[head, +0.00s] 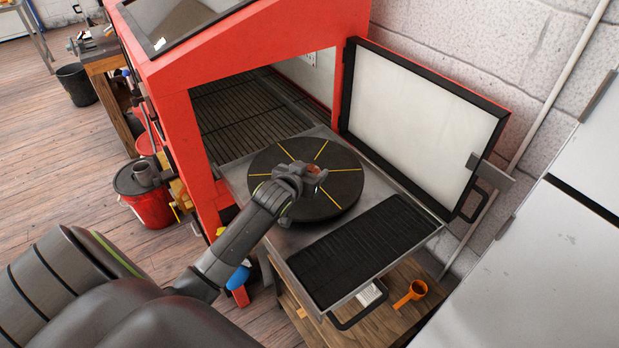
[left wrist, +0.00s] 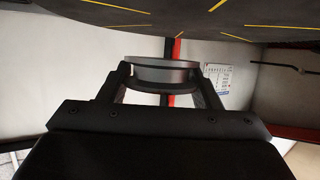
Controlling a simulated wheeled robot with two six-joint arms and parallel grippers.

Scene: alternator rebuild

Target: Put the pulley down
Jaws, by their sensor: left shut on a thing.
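My left gripper (head: 312,178) is over the round black turntable (head: 335,196) with yellow radial lines. In the left wrist view the gripper (left wrist: 165,80) is shut on the pulley (left wrist: 160,70), a silver-grey ring held between the two fingers. That view looks upside down, with the turntable (left wrist: 215,25) along its top and a gap showing between it and the pulley. In the head view the pulley is mostly hidden by the gripper. My right gripper is in neither view.
The turntable sits on a metal tray (head: 292,242) pulled out of a red cabinet (head: 245,55). A black ribbed mat (head: 360,250) lies in front. The white-lined door (head: 420,115) stands open at right. Much of the turntable is bare.

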